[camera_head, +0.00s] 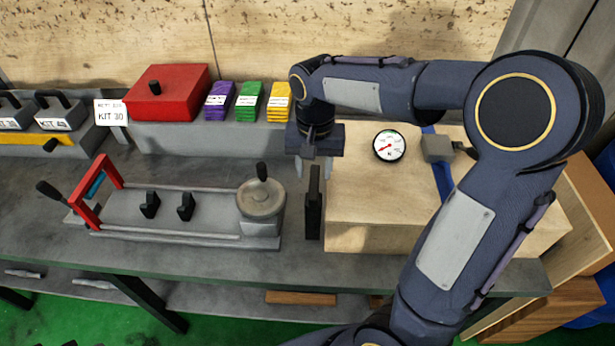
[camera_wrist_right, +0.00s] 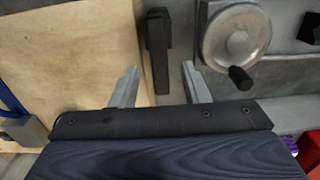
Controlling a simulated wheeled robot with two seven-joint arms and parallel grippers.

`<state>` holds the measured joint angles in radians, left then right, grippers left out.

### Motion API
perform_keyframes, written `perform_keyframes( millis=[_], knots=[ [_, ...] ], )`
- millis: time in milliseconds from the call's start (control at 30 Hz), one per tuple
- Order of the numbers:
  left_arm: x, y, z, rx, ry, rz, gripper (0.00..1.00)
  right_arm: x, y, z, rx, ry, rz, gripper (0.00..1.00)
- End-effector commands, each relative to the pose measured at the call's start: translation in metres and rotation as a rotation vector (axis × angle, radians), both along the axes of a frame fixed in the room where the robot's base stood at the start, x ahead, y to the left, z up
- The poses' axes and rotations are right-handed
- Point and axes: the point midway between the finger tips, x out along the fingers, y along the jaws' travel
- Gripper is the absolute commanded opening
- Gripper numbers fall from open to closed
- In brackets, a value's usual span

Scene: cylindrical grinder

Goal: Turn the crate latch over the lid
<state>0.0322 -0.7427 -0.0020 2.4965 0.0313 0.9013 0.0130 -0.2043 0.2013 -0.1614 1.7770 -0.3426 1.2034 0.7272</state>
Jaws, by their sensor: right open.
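The crate (camera_head: 370,205) is a pale wooden box on the right of the bench, with a wooden lid top; it also shows in the right wrist view (camera_wrist_right: 60,60). The black crate latch (camera_head: 314,205) stands upright at the crate's left side, its upper end near my gripper. My right gripper (camera_head: 313,163) points down over the latch and is open. In the right wrist view its grey fingertips (camera_wrist_right: 159,75) lie on either side of the black latch (camera_wrist_right: 157,50), with gaps; contact is not visible. My left gripper is not in view.
A round gauge (camera_head: 389,146) and a blue strap (camera_head: 442,180) with a grey buckle (camera_head: 437,148) are on the crate. Left of the latch is a fixture with a handwheel (camera_head: 261,200) and red frame (camera_head: 95,190). A red box (camera_head: 168,95) stands behind.

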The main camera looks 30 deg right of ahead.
Motion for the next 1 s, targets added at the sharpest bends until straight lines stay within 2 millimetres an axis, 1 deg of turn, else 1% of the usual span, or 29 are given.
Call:
perform_keyframes(
  millis=[33,100,200,300,400,633,933,967,1000],
  knots=[
    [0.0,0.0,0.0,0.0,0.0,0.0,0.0,-0.001,0.0,-0.01,0.0,0.005,0.0,0.42],
    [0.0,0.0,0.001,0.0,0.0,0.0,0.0,-0.001,0.0,-0.021,0.0,0.006,0.001,0.42],
    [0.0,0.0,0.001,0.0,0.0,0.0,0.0,-0.001,0.0,-0.033,0.0,0.004,0.0,0.42],
    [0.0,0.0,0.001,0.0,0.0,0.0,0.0,-0.001,0.0,-0.042,0.0,0.002,0.0,0.42],
    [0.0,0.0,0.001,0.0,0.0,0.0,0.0,0.0,0.0,-0.045,0.001,0.0,0.001,0.42],
    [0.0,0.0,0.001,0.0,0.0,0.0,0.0,0.0,0.0,-0.046,0.001,0.0,0.001,0.42],
    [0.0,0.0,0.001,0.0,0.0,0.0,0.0,0.0,0.0,-0.045,0.002,0.0,0.001,0.03],
    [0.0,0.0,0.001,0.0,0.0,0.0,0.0,0.0,0.0,-0.045,0.001,0.0,0.001,0.0],
    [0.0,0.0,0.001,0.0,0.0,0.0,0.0,0.0,0.0,-0.045,0.001,0.0,0.001,0.0]
  ],
)
